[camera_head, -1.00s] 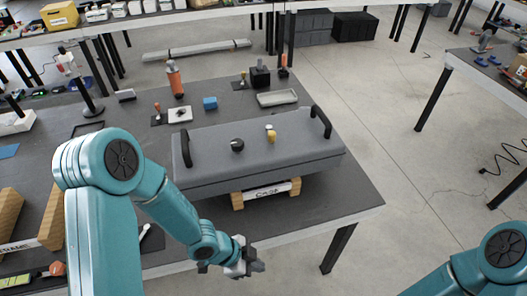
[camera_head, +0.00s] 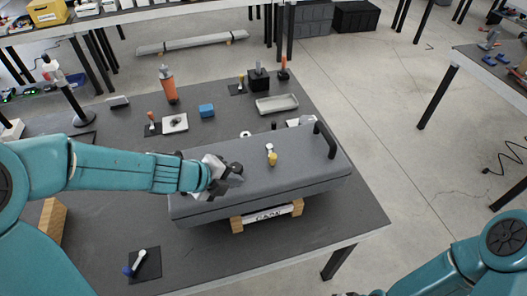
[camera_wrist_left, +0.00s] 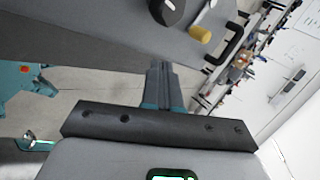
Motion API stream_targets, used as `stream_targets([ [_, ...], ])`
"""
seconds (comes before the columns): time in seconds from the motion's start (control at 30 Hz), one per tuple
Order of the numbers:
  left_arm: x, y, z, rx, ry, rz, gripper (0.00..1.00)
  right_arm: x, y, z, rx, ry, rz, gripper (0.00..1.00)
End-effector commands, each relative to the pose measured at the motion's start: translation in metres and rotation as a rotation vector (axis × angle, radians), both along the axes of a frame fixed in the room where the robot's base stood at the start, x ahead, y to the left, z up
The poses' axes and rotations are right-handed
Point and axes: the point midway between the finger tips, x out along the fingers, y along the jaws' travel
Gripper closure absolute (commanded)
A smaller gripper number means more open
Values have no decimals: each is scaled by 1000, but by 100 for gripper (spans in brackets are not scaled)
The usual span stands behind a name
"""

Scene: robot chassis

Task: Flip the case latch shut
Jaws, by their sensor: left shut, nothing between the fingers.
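The long grey case (camera_head: 308,168) lies on the dark table. A small lever with a white end and yellow tip (camera_head: 271,156), which looks like the latch, stands on its top; its yellow tip also shows in the wrist view (camera_wrist_left: 201,33). A black knob (camera_head: 236,168) sits left of it, beside my gripper. My left gripper (camera_head: 234,179) is shut and empty over the case's left part, left of the lever and apart from it. The arm and gripper hide the case's left handle. Of my right arm, a link shows at lower right; its gripper is barely at the bottom edge.
The case rests on wooden blocks (camera_head: 237,224) around a white label. A black handle (camera_head: 325,140) rises at its right end. A blue-tipped lever (camera_head: 134,265) lies in front.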

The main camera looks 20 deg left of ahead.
Motion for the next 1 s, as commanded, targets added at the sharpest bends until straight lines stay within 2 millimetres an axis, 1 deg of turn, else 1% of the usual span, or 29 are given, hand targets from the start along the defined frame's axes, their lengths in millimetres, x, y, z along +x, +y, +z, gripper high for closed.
stream_targets([
  [0.03, 1, 5, 16, 6, -29, 13, 100, 0, 0, 4, 0, 0, 0, 57],
  [0.1, 1, 9, 28, 10, -52, 24, 100, 0, 0, 6, 0, 1, 0, 57],
  [0.2, 0, 11, 37, 15, -72, 33, 100, 0, 0, 8, 0, 1, 0, 57],
  [0.27, -1, 12, 40, 15, -76, 36, 100, 0, 0, 10, 0, 1, 0, 57],
  [0.53, -1, 10, 38, 14, -73, 36, 100, 0, 0, 9, 0, 1, 0, 57],
  [0.67, 3, 8, 31, 14, -72, 34, 100, 0, 0, 3, 0, 1, 0, 57],
  [0.77, 13, 2, 19, 14, -72, 31, 100, 0, 0, -8, 0, 1, 0, 57],
  [1.0, 47, -16, -19, 13, -71, 31, 100, 0, 0, -39, 0, 1, 0, 57],
])
